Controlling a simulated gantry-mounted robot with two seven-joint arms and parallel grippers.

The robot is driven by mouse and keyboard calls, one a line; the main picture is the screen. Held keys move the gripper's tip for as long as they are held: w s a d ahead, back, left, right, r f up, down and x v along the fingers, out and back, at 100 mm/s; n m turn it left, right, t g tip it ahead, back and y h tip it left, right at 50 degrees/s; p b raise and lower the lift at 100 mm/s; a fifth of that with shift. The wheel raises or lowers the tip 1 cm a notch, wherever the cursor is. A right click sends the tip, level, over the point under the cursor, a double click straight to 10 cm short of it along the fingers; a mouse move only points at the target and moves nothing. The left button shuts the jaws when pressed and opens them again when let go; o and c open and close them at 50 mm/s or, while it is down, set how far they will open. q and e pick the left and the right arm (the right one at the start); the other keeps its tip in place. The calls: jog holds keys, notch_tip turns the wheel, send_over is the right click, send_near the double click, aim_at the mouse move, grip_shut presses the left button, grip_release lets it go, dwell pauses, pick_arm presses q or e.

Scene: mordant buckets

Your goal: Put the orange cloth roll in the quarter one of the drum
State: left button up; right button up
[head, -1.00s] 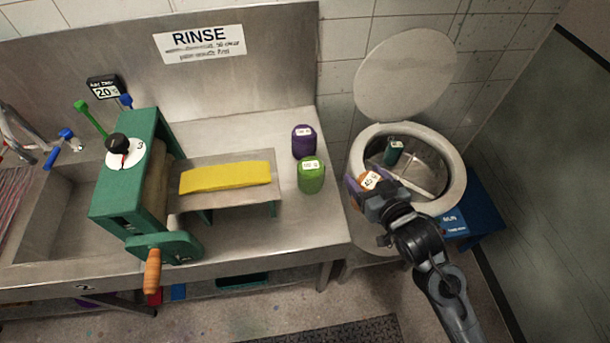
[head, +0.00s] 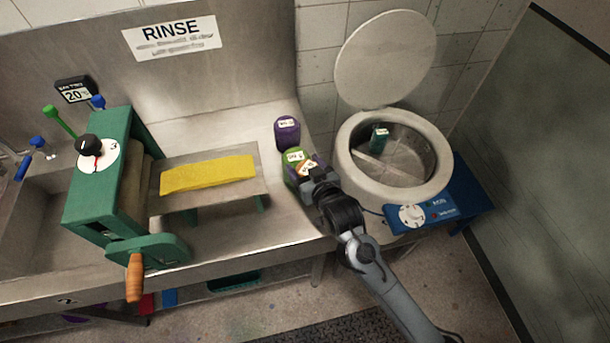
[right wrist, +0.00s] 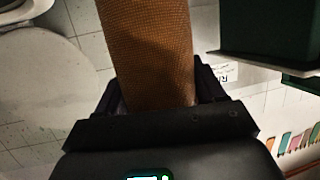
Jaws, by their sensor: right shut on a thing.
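My right gripper (head: 312,174) is shut on the orange cloth roll (right wrist: 150,45), which fills the space between the fingers in the right wrist view. In the head view only a little orange and a white label of the roll show, in front of the green roll, left of the drum. The drum (head: 348,160) is an open round tub with its lid raised. Dividers split its inside, and a teal roll (head: 379,138) with a pale label stands toward its back. I cannot read any quarter numbers. My left gripper is not in view.
A purple roll (head: 287,134) and a green roll (head: 290,160) stand on the steel counter. A green hand-cranked wringer (head: 97,190) and a yellow cloth (head: 208,174) are farther left. The raised lid (head: 387,58) is behind the drum; a blue control panel (head: 420,213) is in front.

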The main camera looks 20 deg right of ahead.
jog(key=shift+f, duration=1.95)
jog(key=shift+f+b, duration=0.1)
jog(key=shift+b, duration=0.2)
jog(key=shift+f, duration=0.1)
jog(key=o, duration=1.1)
